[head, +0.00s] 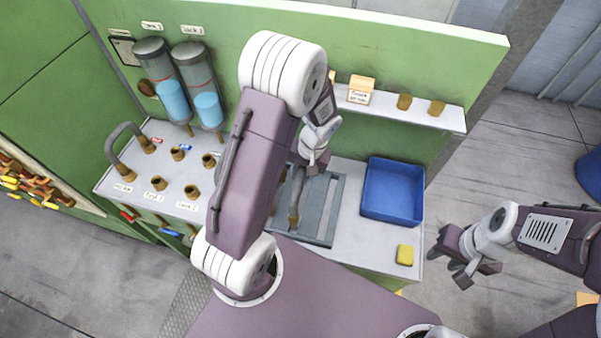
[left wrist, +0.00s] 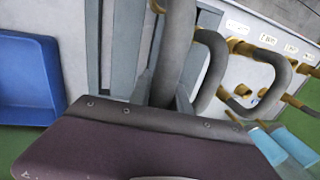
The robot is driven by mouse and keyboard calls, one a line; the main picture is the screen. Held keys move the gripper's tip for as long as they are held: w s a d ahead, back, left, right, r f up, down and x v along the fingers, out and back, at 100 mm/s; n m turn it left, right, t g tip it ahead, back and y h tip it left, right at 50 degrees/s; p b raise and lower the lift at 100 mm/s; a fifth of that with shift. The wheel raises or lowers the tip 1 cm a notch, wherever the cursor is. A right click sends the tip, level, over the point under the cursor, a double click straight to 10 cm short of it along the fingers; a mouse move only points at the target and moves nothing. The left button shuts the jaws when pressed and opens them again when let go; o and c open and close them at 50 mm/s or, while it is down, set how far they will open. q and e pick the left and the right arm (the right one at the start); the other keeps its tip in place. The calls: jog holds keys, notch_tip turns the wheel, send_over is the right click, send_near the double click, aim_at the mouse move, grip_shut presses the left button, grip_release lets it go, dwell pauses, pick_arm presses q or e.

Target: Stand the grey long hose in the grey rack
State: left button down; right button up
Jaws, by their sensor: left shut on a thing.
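The grey long hose (head: 297,193) hangs below my left gripper (head: 312,163), with a brass end low over the grey rack (head: 333,212). In the left wrist view (left wrist: 165,92) the gripper is shut on the grey hose (left wrist: 177,50), close beside the slats of the rack (left wrist: 123,50). Another curved grey length (left wrist: 217,65) shows beside it; I cannot tell whether it belongs to the same hose. My left arm hides part of the hose and rack in the head view. I cannot tell whether the brass end touches the rack. My right gripper (head: 472,270) is open and empty, off the bench's right side.
A blue bin (head: 393,191) and yellow sponge (head: 405,255) are right of the rack. At left, a second grey hose (head: 118,142) joins brass ports, with several bare ports (head: 192,191) nearby. Two tanks (head: 205,92) hang on the green wall. A shelf (head: 430,117) holds brass pieces.

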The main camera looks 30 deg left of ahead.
pick_arm(q)
jog(key=shift+d+b+x, duration=0.2)
jog(key=shift+b+x, duration=0.6)
jog(key=shift+x, duration=0.1)
jog(key=shift+d+b+x, duration=0.2)
jog(key=shift+b+x, duration=0.6)
jog(key=shift+x, duration=0.1)
jog(key=c, duration=1.1)
grip_release()
jog(key=shift+w+f, duration=0.1)
jog(key=shift+w, duration=0.05)
jog(key=shift+c, duration=0.2)
jog(key=b+v, duration=0.1)
jog(key=v, duration=0.8)
